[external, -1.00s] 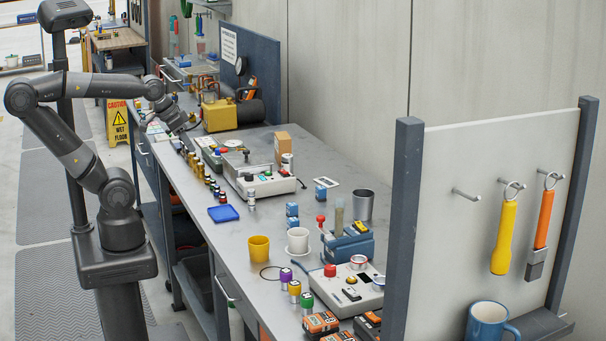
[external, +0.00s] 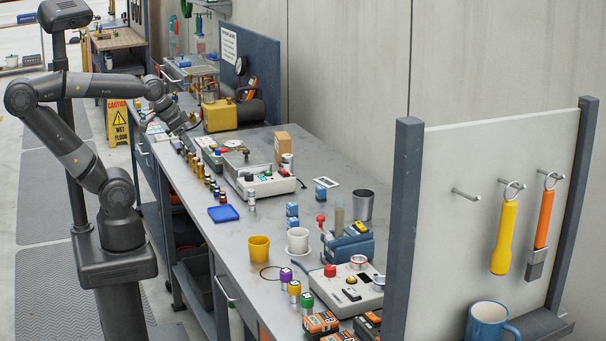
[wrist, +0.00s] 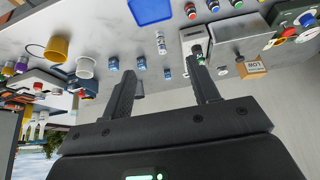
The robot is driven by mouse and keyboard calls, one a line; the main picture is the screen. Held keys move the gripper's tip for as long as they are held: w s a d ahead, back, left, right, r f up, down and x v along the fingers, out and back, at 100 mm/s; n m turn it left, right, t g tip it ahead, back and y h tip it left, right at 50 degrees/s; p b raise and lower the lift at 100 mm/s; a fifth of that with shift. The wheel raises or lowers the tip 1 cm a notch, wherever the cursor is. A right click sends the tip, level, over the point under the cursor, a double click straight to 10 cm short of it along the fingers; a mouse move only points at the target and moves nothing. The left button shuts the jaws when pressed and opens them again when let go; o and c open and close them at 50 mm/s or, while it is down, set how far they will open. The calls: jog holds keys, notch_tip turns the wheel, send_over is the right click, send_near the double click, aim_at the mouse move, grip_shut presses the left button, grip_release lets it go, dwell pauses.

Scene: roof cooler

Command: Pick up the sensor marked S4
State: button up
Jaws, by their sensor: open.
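Several small brass-and-dark cylinders (external: 207,180) that look like sensors stand in a row along the bench's front edge in the external view. Several blue-topped blocks (external: 292,209) and purple, yellow and green capped pieces (external: 295,288) stand nearer the camera. No S4 mark can be read, so I cannot tell which piece is S4. My gripper (external: 190,126) is over the far part of the bench, near the row's far end.
The grey bench (external: 245,225) also holds a blue tray (external: 223,213), a control box (external: 262,181), a yellow cup (external: 259,249), a white cup (external: 297,240) and a metal tumbler (external: 363,205). A yellow machine (external: 219,114) stands beyond my gripper.

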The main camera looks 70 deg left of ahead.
jog(key=w+d+r+m+g+h, duration=0.1)
jog(key=w+d+r+m+h, duration=0.1)
jog(key=w+d, duration=1.05)
jog(key=m, duration=0.5)
send_over(305, 295)
jog(key=s+a, duration=0.2)
jog(key=s, duration=0.2)
notch_tip(305, 295, down, 15)
jog(key=shift+g, duration=0.5)
jog(key=x, duration=0.4)
jog(key=shift+w+d+f, duration=0.25)
jog(key=shift+w+d, duration=0.1)
jog(key=shift+w, duration=0.1)
jog(key=shift+h, duration=0.3)
jog(key=shift+w+x, duration=0.15)
jog(key=shift+x, duration=1.15)
jog(key=shift+w+x, duration=0.2)
jog(key=shift+x, duration=1.05)
jog(key=shift+r, duration=0.1)
jog(key=shift+c, duration=0.5)
